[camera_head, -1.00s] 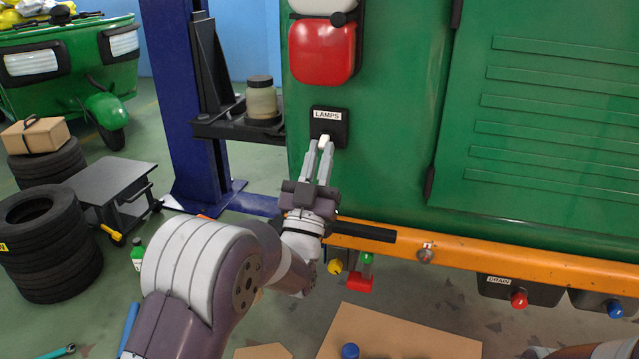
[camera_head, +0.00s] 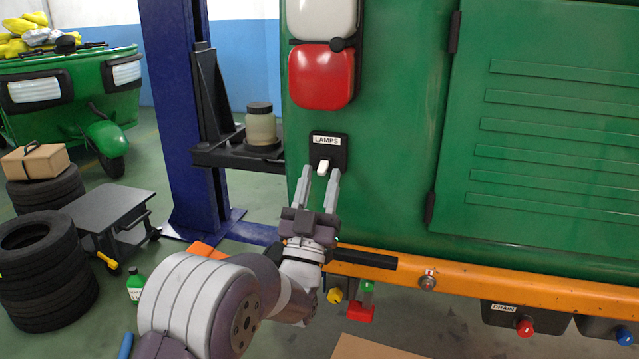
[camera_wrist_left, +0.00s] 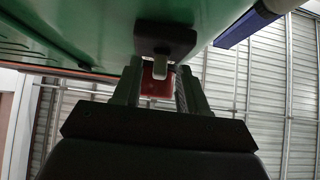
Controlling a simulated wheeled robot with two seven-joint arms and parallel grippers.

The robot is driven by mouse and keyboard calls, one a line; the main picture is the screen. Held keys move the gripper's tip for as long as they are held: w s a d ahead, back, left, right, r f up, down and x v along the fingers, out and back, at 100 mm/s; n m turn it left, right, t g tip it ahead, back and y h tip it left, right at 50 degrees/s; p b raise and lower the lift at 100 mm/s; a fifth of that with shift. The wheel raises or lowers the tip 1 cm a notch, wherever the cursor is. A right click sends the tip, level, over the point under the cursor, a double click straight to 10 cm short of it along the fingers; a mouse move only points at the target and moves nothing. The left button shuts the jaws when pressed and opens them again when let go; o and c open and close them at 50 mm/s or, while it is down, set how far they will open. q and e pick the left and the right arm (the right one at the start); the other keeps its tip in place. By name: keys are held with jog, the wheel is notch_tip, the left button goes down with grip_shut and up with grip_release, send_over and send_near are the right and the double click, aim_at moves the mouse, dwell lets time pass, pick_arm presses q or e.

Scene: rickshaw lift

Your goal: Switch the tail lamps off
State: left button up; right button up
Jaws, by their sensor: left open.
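The lamp switch is a white toggle (camera_head: 323,167) on a black plate labelled LAMPS (camera_head: 330,152), on the green rear panel of the rickshaw. The red tail lamp (camera_head: 321,76) is above it, under a white lamp. My left gripper (camera_head: 320,174) is open just below the switch, its fingers pointing up on either side of the toggle's lower end. In the left wrist view the toggle (camera_wrist_left: 160,66) shows between the two fingers (camera_wrist_left: 158,80), with no clear contact. The red lamp also shows there (camera_wrist_left: 157,84). My right gripper is not in view.
An orange bumper bar (camera_head: 480,285) with a black end runs below the gripper. A blue lift post (camera_head: 175,110) with a black arm carrying a jar (camera_head: 260,125) stands to the left. Tyres (camera_head: 45,275) and a grey cart (camera_head: 95,205) are further left.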

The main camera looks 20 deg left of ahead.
pick_arm(q)
jog(key=b+v, duration=0.1)
jog(key=v, duration=1.1)
jog(key=shift+s+f, duration=0.25)
